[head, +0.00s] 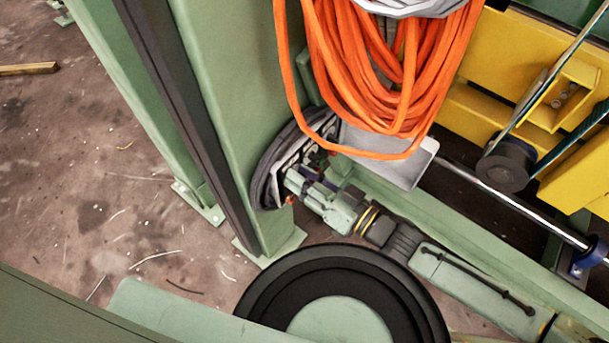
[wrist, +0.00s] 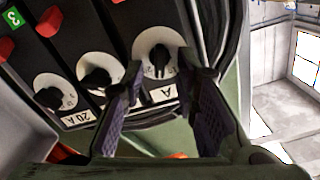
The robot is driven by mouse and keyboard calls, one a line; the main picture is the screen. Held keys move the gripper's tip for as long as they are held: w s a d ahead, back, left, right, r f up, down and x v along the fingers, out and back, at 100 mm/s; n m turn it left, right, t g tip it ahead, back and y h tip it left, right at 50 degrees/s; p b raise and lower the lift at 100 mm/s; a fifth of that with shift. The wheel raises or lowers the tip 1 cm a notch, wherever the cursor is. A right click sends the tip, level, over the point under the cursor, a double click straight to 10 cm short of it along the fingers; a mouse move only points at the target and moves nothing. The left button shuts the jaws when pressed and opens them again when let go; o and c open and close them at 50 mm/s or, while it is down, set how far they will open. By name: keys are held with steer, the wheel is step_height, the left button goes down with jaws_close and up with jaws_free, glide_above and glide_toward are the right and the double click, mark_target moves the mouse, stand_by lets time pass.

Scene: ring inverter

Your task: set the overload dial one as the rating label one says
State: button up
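The wrist view shows a dark panel (wrist: 105,28) with three white dials that have black knobs. The right dial (wrist: 145,40) lies just beyond my gripper (wrist: 168,76), whose two fingers are apart, one at each lower side of its knob (wrist: 160,58). I cannot tell whether they touch the knob. The middle dial (wrist: 98,60) and left dial (wrist: 65,92) are to its left. A label (wrist: 80,117) below the left dial reads 20 A. Another label (wrist: 163,93) shows an A, its rest hidden by a finger. In the head view my gripper (head: 287,178) is at the panel.
Red buttons (wrist: 49,21) and a green tag with a 3 (wrist: 13,17) sit on the panel. An orange cable coil (head: 370,75) hangs above my arm in the head view. A green column (head: 220,90) stands left, yellow machinery (head: 480,120) right.

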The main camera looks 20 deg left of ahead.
steer(key=shift+c, duration=0.5)
jaws_close()
steer(key=shift+n, duration=0.4)
steer(key=shift+s+a+n+b, duration=0.15)
steer(key=shift+n+b, duration=0.35)
steer(key=shift+n, duration=1.05)
steer(key=shift+s+d+n+b, duration=0.15)
steer(key=shift+n+b, duration=0.3)
steer(key=shift+n, duration=1.1)
steer(key=shift+a+r, duration=0.15)
steer(key=shift+o, duration=0.5)
jaws_free()
steer(key=shift+a, duration=0.15)
